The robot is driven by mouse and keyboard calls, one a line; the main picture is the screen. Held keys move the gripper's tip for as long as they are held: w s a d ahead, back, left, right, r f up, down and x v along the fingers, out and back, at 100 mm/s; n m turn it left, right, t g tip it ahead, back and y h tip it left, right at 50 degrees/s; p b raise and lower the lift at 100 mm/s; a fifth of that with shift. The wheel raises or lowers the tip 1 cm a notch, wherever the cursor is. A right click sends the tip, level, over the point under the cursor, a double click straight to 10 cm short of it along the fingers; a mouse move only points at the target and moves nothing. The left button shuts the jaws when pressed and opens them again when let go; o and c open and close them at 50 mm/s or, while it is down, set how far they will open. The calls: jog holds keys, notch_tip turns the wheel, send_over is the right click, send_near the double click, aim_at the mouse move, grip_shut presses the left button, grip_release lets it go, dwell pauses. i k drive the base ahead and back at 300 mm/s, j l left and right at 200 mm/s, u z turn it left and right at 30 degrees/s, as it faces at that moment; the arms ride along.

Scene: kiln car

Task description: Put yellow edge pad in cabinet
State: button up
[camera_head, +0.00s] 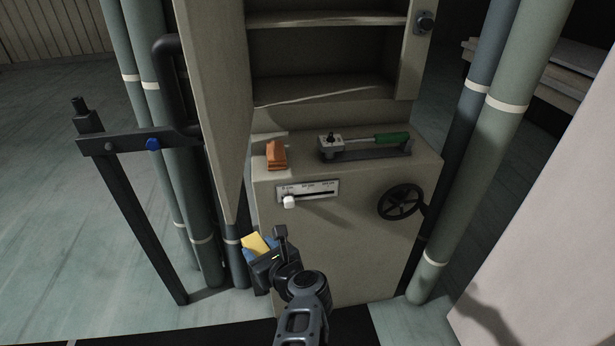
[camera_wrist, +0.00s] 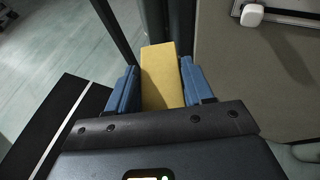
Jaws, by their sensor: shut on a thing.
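The yellow edge pad (camera_head: 254,244) is held in my gripper (camera_head: 256,247), in front of the cabinet's lower left side. In the wrist view the pad (camera_wrist: 160,76) sits between the two blue fingers of my gripper (camera_wrist: 160,88), which are shut on it. The cabinet (camera_head: 331,106) stands ahead with bare shelves in its open upper part. Its door (camera_head: 212,85) is swung open to the left. The inside behind the door is partly hidden.
On the ledge below the shelves are an orange-brown block (camera_head: 276,155) and a green-handled lever (camera_head: 388,138). The front has a white slider knob (camera_head: 289,202) and a black handwheel (camera_head: 401,202). Pipes (camera_head: 508,110) rise on both sides. A dark post frame (camera_head: 130,205) stands left.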

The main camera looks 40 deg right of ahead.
aim_at(348, 86)
jog(key=j+z, duration=0.2)
jog(key=z, duration=0.2)
jog(key=i+j+z, duration=0.1)
jog(key=j+z, duration=0.4)
jog(key=z, duration=0.3)
